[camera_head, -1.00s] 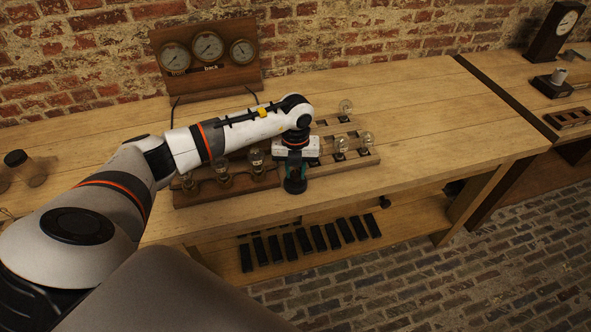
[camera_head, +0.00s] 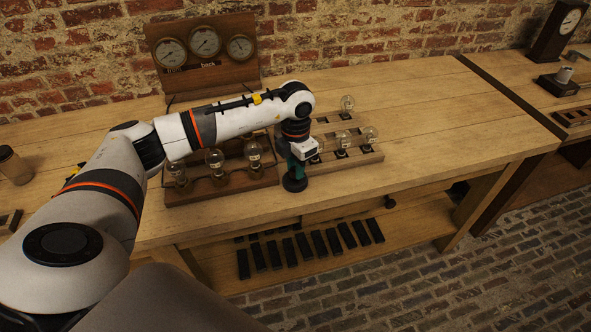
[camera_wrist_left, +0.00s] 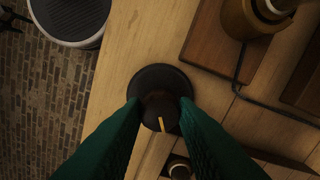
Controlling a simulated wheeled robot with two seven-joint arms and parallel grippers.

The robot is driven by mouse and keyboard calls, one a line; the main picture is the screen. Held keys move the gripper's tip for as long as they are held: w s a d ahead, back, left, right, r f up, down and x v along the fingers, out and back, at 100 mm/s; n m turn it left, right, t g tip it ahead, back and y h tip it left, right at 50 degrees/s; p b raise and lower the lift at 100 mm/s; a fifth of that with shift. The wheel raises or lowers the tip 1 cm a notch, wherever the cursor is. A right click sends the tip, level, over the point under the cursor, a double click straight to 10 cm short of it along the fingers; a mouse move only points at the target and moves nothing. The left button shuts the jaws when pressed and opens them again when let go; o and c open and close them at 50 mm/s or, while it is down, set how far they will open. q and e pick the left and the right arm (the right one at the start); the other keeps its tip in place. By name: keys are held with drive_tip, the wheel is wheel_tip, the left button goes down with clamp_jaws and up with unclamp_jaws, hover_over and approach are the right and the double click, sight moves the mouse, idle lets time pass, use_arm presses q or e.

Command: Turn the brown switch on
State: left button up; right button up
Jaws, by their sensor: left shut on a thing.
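A dark brown rotary switch (camera_wrist_left: 161,79) with a round base and a pale yellow pointer line stands near the front edge of the wooden bench. Its base also shows in the head view (camera_head: 295,185). My left gripper (camera_wrist_left: 160,112) points down over it, its green fingers on both sides of the knob, shut on it. In the wrist view the pointer is close to the picture's vertical. In the head view my left gripper (camera_head: 296,168) hides most of the knob. My right gripper is in no view.
A wooden board with several glass bulbs (camera_head: 214,160) stands left of the switch, and a rack with more bulbs (camera_head: 370,135) stands right of it. A three-gauge panel (camera_head: 205,50) stands behind. Black bars (camera_head: 302,245) lie on the lower shelf.

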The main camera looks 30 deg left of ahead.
use_arm(q)
drive_tip(key=m+b, duration=0.2)
drive_tip(key=m, duration=0.2)
drive_tip(key=shift+m+b, duration=0.55)
drive_tip(key=shift+m, duration=0.75)
drive_tip(key=shift+r, duration=0.1)
drive_tip(key=o, duration=1)
wheel_tip(320, 180, up, 12)
drive_tip(key=shift+b, duration=0.4)
